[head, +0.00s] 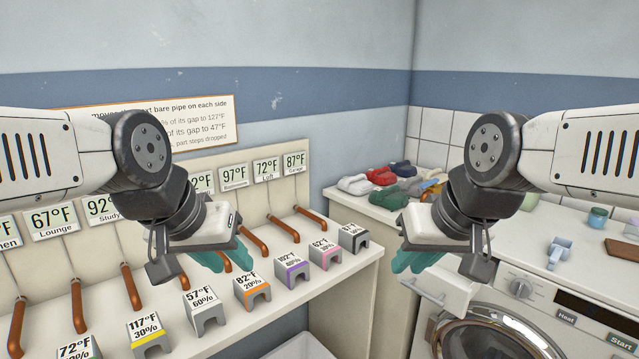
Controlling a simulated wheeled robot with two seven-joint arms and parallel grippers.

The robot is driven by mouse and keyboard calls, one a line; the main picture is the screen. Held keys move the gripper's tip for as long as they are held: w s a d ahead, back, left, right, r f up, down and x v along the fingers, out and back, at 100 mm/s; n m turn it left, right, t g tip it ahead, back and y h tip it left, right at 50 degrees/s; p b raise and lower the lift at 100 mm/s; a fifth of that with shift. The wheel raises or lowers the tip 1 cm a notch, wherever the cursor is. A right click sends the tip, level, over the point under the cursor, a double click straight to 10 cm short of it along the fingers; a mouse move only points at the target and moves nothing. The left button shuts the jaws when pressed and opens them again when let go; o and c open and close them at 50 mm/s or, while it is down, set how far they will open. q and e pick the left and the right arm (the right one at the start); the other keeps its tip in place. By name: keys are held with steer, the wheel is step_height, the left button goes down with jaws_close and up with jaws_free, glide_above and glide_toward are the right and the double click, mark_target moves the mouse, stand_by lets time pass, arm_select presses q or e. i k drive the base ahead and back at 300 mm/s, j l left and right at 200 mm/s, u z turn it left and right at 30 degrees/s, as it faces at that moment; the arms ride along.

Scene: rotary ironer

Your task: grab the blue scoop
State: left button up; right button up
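The blue scoop (558,250) is a small light-blue thing on top of the white washing machine, at the right of the head view. My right gripper (416,260), with teal fingers, hangs to the left of the scoop, well apart from it. My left gripper (222,258) hangs over the shelf of labelled blocks, far from the scoop. Both grippers point away from me and down, and I see nothing held in them. The wrists partly hide the fingers, so how far they are apart is unclear.
Several coloured cloth items (385,178) lie on the back counter. Labelled blocks (252,290) and copper pipes (249,240) fill the left shelf. The machine's drawer (441,290) sticks out below my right gripper.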

mark_target(556, 253)
steer(key=z, duration=1.6)
steer(key=i+j, duration=0.1)
steer(key=i, duration=0.15)
steer(key=i+z, duration=0.05)
